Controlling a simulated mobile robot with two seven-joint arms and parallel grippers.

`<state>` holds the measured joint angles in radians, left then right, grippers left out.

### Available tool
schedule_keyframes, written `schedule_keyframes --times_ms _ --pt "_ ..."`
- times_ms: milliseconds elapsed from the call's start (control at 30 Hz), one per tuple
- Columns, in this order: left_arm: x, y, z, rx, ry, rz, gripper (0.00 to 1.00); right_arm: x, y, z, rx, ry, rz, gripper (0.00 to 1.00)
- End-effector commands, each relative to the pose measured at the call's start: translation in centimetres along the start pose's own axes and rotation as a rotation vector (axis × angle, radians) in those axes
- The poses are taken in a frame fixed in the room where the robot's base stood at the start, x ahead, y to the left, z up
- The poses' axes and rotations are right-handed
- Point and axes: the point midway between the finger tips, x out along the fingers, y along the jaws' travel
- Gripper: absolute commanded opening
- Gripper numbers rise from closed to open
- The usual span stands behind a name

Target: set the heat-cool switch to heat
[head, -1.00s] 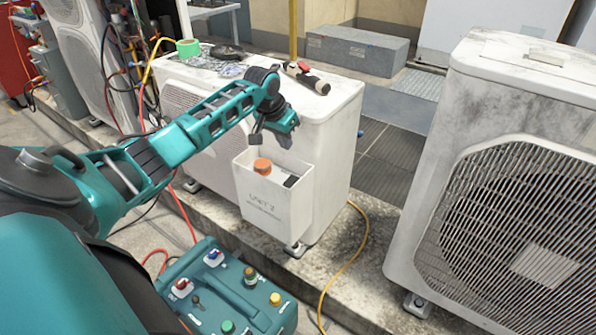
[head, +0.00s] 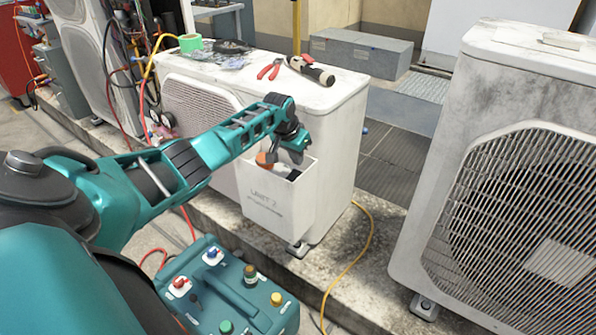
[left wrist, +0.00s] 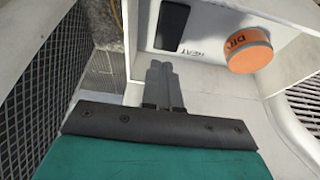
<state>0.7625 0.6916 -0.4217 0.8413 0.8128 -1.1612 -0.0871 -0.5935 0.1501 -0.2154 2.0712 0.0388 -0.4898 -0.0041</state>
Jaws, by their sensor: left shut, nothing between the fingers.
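The white open-topped box marked UNIT 2 (head: 278,212) is on the front of the middle condenser. A dark rectangular switch (left wrist: 172,27) shows inside it in the left wrist view, with the word HEAT beside one end. Which way it is set cannot be told. An orange round cap (left wrist: 248,52) with partly readable lettering sits beside it; it also shows in the head view (head: 265,159). My left gripper (left wrist: 160,65) is shut and empty, its tips close to the switch; contact cannot be told. My right gripper is out of view.
Red-handled pliers (head: 269,69), a dark-and-cream tool (head: 311,70) and green tape (head: 189,42) lie on the middle condenser (head: 340,92). A teal case with coloured knobs (head: 228,290) is below. A yellow hose (head: 352,262) runs beside it. Another condenser (head: 480,130) stands right.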

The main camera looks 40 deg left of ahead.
Motion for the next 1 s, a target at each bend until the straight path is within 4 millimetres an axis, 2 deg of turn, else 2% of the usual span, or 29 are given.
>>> schedule_keyframes --times_ms 33,233,1000 --pt "1.3 0.0 0.4 0.000 -0.002 0.000 0.00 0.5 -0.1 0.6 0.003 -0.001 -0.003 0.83" --pt "2.9 0.0 0.6 0.000 0.000 0.000 0.00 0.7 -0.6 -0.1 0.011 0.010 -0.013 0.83" --pt "3.9 0.0 1.0 0.001 -0.001 0.000 0.00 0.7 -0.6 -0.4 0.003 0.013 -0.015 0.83"
